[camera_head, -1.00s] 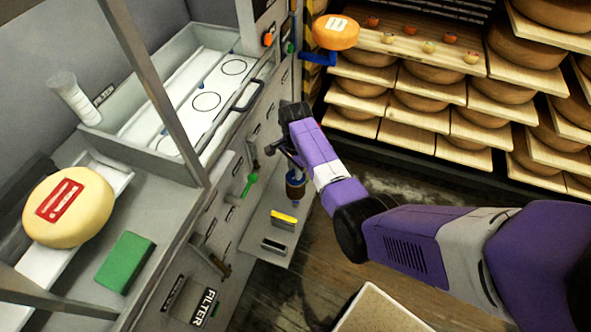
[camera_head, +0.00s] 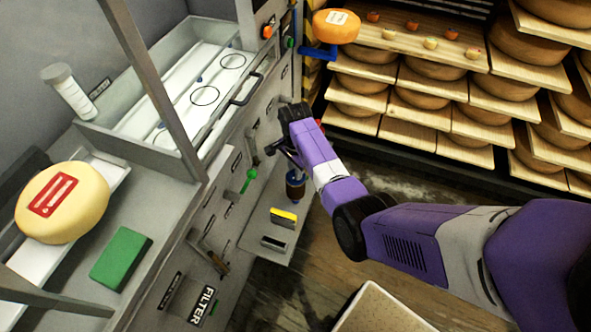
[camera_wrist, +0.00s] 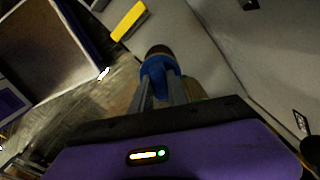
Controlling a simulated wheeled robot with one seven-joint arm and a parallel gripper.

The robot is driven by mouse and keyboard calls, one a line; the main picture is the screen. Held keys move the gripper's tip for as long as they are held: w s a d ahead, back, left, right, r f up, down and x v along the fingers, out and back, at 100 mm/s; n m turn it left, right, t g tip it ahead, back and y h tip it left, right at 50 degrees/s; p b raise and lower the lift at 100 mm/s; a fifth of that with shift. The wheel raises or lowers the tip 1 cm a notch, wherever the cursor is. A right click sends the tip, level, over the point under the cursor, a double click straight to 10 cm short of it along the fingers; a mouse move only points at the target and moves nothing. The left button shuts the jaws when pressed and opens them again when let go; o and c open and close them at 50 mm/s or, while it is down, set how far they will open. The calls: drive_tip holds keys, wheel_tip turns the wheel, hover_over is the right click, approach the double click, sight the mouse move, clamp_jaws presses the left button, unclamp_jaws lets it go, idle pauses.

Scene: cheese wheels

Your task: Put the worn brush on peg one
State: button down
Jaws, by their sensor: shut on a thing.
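My gripper (camera_head: 289,158) is beside the grey cabinet front, left of the cheese shelves. It is shut on a brush-like thing (camera_head: 295,186) with a brown body and blue parts. In the wrist view its blue part (camera_wrist: 160,70) and dark brown end show between the fingers. I cannot see how worn it is. A green-handled tool (camera_head: 248,181) hangs on the cabinet front, left of my gripper. A brown tool (camera_head: 215,261) is lower on the same front. Small labels there are unreadable, so I cannot tell which peg is peg one.
A ledge below my gripper bears a yellow-topped block (camera_head: 284,217) and a dark block (camera_head: 274,243). A FILTER sign (camera_head: 202,306) is on the lower cabinet. A pale-topped box (camera_head: 382,310) stands on the floor. Cheese shelves (camera_head: 408,136) are behind.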

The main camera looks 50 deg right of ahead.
drive_tip(key=shift+f, duration=0.25)
drive_tip(key=c, duration=1.2)
unclamp_jaws()
drive_tip(key=shift+r, duration=4)
